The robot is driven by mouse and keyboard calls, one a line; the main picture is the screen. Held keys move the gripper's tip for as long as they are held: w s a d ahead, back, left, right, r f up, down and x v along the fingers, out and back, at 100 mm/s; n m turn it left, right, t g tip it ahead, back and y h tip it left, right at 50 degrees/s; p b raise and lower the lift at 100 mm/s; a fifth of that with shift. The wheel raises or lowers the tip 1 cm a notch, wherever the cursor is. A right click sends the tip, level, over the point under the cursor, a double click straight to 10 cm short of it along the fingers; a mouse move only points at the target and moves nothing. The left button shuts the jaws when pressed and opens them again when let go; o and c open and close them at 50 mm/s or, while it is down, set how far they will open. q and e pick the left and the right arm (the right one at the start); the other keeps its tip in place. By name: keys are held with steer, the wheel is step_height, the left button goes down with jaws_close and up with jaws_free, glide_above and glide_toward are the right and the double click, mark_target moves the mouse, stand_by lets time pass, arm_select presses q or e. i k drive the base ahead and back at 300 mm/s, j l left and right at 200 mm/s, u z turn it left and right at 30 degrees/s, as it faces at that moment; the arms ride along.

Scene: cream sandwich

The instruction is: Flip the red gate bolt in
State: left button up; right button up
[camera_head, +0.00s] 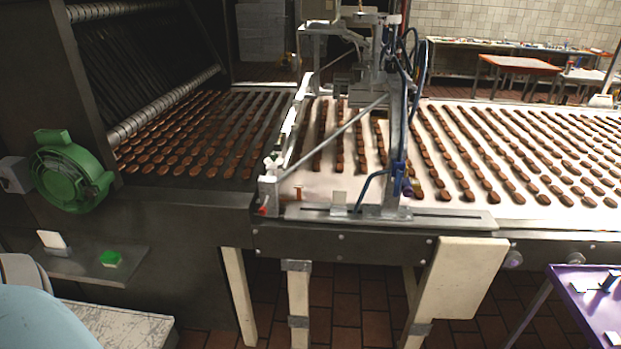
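A small red piece (263,211) shows at the foot of the white post at the front left of the metal gate frame (394,150) over the conveyor. It looks like the red bolt, but it is too small to tell whether it is in or out. A small red-brown peg (298,191) stands on the belt edge just right of it. Neither gripper is in view.
Rows of brown biscuits cover the white belt (330,185). A green motor (68,172) is on the dark machine at left. A green button (110,258) sits on a ledge below. A purple table (590,312) stands at the lower right.

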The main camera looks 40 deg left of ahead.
mark_target(262, 211)
steer(key=u, duration=1.55)
